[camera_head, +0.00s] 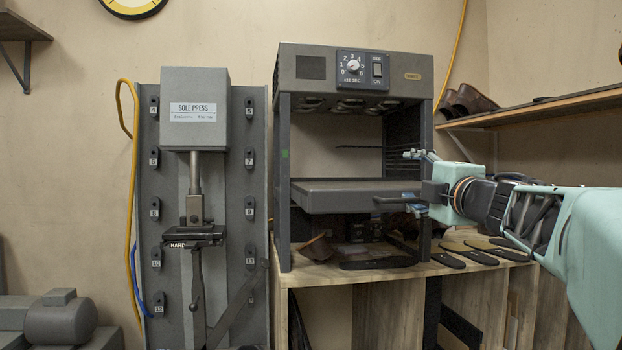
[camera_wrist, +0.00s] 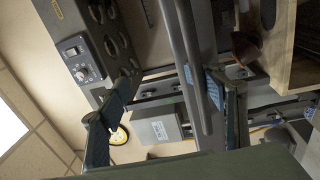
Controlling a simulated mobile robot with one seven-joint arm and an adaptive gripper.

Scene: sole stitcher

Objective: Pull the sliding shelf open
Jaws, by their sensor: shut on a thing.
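The sliding shelf (camera_head: 340,196) is a flat grey slab across the middle of the grey heater cabinet. Its dark handle bar (camera_head: 392,200) sticks out at the front right. In the wrist view the handle (camera_wrist: 187,60) runs as a long dark bar between my fingers. My gripper (camera_head: 412,181) is at the front right of the shelf, one finger above handle height and one by the handle. The exact contact is hidden.
The cabinet (camera_head: 305,62) stands on a wooden bench (camera_head: 320,275). Dark soles (camera_head: 480,256) lie on the bench at the right. The sole press (camera_head: 195,110) stands left. A wall shelf (camera_head: 540,110) is above my arm at the right.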

